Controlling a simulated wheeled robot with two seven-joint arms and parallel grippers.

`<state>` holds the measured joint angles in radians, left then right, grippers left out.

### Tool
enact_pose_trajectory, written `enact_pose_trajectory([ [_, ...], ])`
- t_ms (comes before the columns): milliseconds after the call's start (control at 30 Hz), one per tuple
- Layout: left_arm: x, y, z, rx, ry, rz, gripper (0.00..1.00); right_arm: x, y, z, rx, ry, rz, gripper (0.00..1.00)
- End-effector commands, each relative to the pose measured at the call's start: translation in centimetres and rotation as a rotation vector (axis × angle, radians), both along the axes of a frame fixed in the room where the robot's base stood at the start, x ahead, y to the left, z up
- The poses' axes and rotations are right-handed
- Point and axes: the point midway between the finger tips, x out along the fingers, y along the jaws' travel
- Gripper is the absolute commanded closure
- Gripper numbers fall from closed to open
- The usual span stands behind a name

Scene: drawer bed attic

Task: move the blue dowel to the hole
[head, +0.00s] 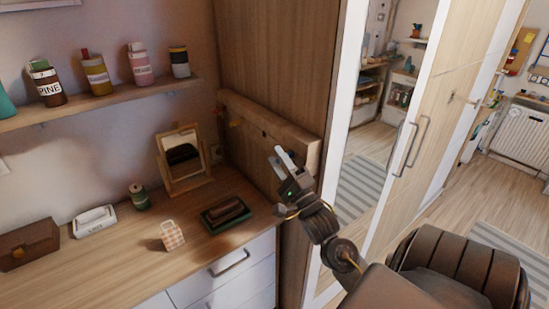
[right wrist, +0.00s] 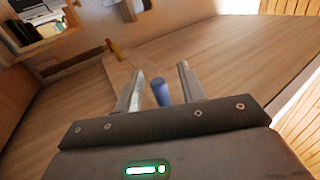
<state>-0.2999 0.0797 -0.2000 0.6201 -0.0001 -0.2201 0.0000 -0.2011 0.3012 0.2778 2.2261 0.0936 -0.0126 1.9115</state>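The blue dowel (right wrist: 161,91) stands out between the fingers of my right gripper (right wrist: 162,84) in the right wrist view. The fingers are apart, and gaps show on both sides of the dowel. In the head view my right gripper (head: 283,160) is at the front face of a wooden board (head: 290,128) on the wardrobe side; the dowel is hidden there. A small dark spot (head: 264,134) on the board's face, left of the gripper, looks like a hole. My left gripper is not in view.
Below are a framed mirror (head: 183,158), a dark green tray (head: 226,214) and a checkered box (head: 172,235) on the dresser (head: 130,262). A mirrored wardrobe door (head: 375,120) stands to the right.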

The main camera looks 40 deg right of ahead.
Motion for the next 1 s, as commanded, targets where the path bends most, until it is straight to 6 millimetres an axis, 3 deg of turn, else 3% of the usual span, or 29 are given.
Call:
enact_pose_trajectory([
  [100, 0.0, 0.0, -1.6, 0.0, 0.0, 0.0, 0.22, -2.2, 0.3, -2.0, 0.001, 0.004, 0.001, 0.6],
  [400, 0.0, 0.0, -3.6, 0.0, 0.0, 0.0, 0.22, -6.5, 0.9, -4.1, 0.0, 0.002, 0.0, 0.6],
  [600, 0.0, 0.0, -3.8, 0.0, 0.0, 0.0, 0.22, -7.4, 1.0, -4.4, -0.001, 0.0, 0.0, 0.6],
  [1000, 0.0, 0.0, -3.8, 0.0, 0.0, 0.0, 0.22, -7.4, 1.0, -4.4, 0.0, 0.0, 0.001, 0.6],
])
